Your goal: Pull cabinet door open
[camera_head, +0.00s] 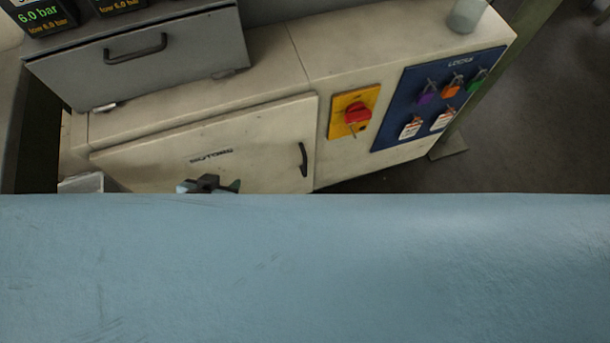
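The cream cabinet door (255,140) sits in the front of the cream cabinet (355,50) and looks shut. Its dark upright handle (303,160) is near the door's right edge. A dark and teal gripper part, my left gripper (208,184), shows low in front of the door, to the left of the handle and apart from it. Its lower part is hidden behind a wide blue surface, and its fingers are too small to read. My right gripper is not visible.
A broad blue surface (300,270) fills the lower half of the view. A grey drawer box (150,60) stands on the cabinet. Right of the door are a red switch on a yellow plate (340,98) and a blue lock board (410,95). Floor (540,110) is clear at right.

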